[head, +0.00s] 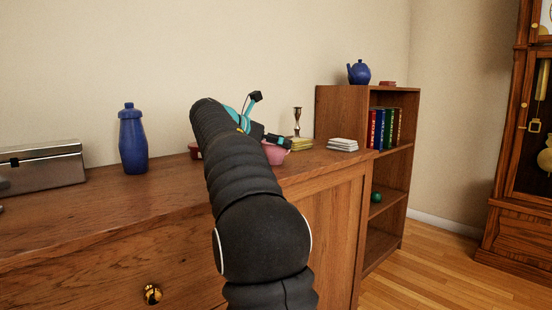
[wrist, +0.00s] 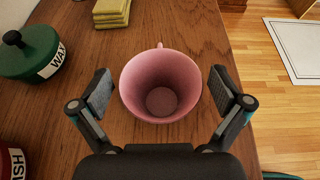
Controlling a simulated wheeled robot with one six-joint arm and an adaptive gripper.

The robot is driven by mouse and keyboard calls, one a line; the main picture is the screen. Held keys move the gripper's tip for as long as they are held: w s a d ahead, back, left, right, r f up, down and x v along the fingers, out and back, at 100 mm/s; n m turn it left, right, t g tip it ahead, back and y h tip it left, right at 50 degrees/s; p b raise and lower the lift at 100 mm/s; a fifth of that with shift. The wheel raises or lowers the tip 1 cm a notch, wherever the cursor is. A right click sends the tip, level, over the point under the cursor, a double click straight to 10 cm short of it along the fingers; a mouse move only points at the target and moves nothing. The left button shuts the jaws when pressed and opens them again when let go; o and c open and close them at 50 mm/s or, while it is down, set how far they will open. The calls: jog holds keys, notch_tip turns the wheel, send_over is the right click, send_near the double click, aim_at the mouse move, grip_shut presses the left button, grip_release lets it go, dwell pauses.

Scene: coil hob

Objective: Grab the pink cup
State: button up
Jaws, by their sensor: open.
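The pink cup (wrist: 160,85) stands upright and empty on the wooden cabinet top, its handle at the far side in the wrist view. In the head view the cup (head: 275,154) is near the right end of the cabinet top, partly hidden by my gripper (head: 284,141). In the wrist view my gripper (wrist: 160,92) is open, with one finger on each side of the cup. A small gap shows between the cup and each finger. Whether the fingertips are lower than the rim is hard to tell.
A green tin marked WAX (wrist: 28,52) and a red tin (wrist: 8,155) stand left of the cup. Yellow sponges (wrist: 112,12) lie beyond it. The cabinet's edge is close on the right, with floor beyond. A white stack (head: 342,145) and candlestick (head: 297,121) are nearby.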

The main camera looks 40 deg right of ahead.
jog(key=shift+d+f, duration=0.15)
jog(key=shift+d, duration=0.35)
jog(key=c, duration=1.1)
